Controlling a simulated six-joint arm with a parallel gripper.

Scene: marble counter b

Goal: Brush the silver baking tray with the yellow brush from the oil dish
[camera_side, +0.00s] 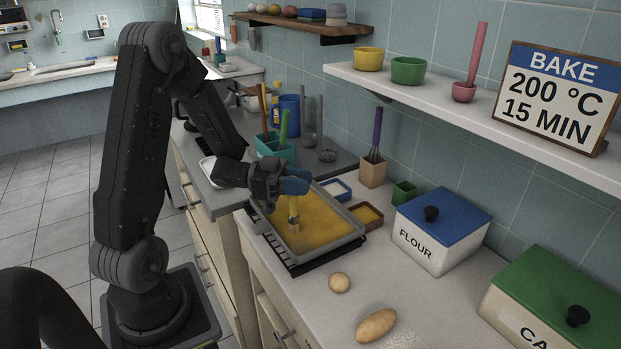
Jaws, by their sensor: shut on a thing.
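The silver baking tray (330,240) sits on a dark rack on the counter, its floor covered with a golden-yellow layer. My gripper (292,188) is over the tray and shut on the yellow brush (293,208). The brush points down with its lower end at or just above the yellow surface; I cannot tell whether it touches. The fingers hide the brush's upper part. Behind the tray are a small blue-rimmed dish (337,189) and a small brown dish with yellow contents (368,214). I cannot tell which is the oil dish.
A white flour box with a blue lid (443,212) stands right of the tray. A whisk in a wooden block (374,165) and a small green pot (404,192) stand behind. Two dough pieces (340,282) (376,325) lie in front. A teal utensil holder (277,149) is behind my gripper.

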